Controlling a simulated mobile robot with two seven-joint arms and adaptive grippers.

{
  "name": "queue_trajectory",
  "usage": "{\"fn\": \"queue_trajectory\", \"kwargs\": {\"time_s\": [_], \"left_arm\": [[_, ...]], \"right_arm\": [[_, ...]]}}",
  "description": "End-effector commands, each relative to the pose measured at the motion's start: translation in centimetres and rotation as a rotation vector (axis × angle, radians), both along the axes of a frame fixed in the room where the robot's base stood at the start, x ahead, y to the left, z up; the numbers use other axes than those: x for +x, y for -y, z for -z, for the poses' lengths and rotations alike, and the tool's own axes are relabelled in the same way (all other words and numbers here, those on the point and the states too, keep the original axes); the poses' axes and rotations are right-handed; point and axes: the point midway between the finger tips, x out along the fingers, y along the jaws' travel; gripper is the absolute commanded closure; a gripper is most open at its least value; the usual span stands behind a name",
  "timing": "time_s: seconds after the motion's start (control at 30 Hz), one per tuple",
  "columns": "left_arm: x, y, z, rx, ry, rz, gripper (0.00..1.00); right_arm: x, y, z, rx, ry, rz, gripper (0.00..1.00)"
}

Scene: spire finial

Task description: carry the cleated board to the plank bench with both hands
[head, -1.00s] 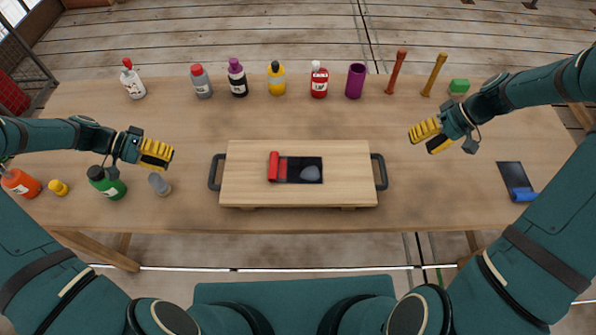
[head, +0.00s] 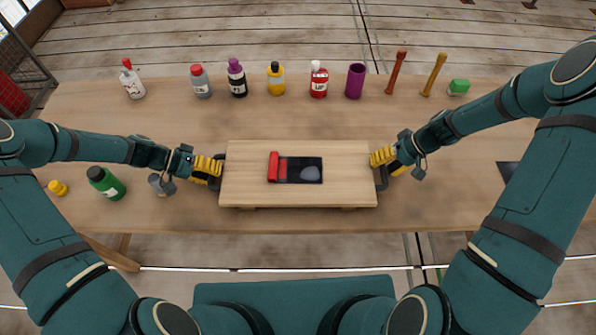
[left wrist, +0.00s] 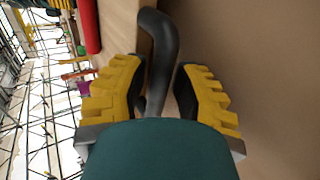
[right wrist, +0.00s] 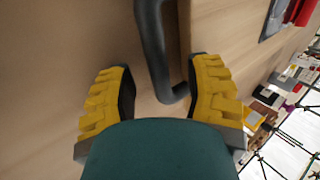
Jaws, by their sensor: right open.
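The cleated board (head: 340,184) lies flat on the wooden table in the head view, with a black handle at each end. A dark tray with a red roller (head: 273,167) and a grey lump (head: 310,172) rests on it. My left gripper (head: 216,172) is at the left handle; in the left wrist view its yellow fingers (left wrist: 160,88) are apart, on either side of the handle (left wrist: 158,45). My right gripper (head: 380,165) is at the right handle; in the right wrist view its fingers (right wrist: 160,88) are apart, with the handle (right wrist: 155,45) between them. No plank bench is identifiable.
Several bottles (head: 237,78), a purple cup (head: 355,81) and two upright turned pieces (head: 396,72) line the table's back edge. A green bottle (head: 106,183) and a grey bottle (head: 160,184) stand near my left arm. The table (head: 300,122) is clear behind the board.

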Motion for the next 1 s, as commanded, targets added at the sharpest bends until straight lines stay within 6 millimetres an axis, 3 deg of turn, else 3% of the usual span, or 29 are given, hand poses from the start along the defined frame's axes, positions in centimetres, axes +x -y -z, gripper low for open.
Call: {"fn": "queue_trajectory", "kwargs": {"time_s": [0.23,0.27,0.33,0.4,1.0], "left_arm": [[0.0,0.04,0.0,0.0,0.0,0.0,0.73],[0.0,0.03,-0.01,0.0,0.0,0.0,0.76],[0.0,0.03,-0.01,0.0,0.0,0.0,1.0],[0.0,0.01,0.0,0.0,0.0,0.0,1.0],[0.03,0.06,-0.24,-0.002,0.002,0.001,1.0]], "right_arm": [[0.0,-0.02,0.0,0.0,0.0,0.0,0.48],[0.0,-0.02,0.0,0.0,0.0,0.0,0.53],[0.0,-0.01,0.0,0.0,0.0,0.0,0.77],[0.0,-0.01,-0.01,0.0,0.0,0.0,1.0],[-0.01,-0.09,-0.13,0.001,0.0,-0.001,1.0]]}}
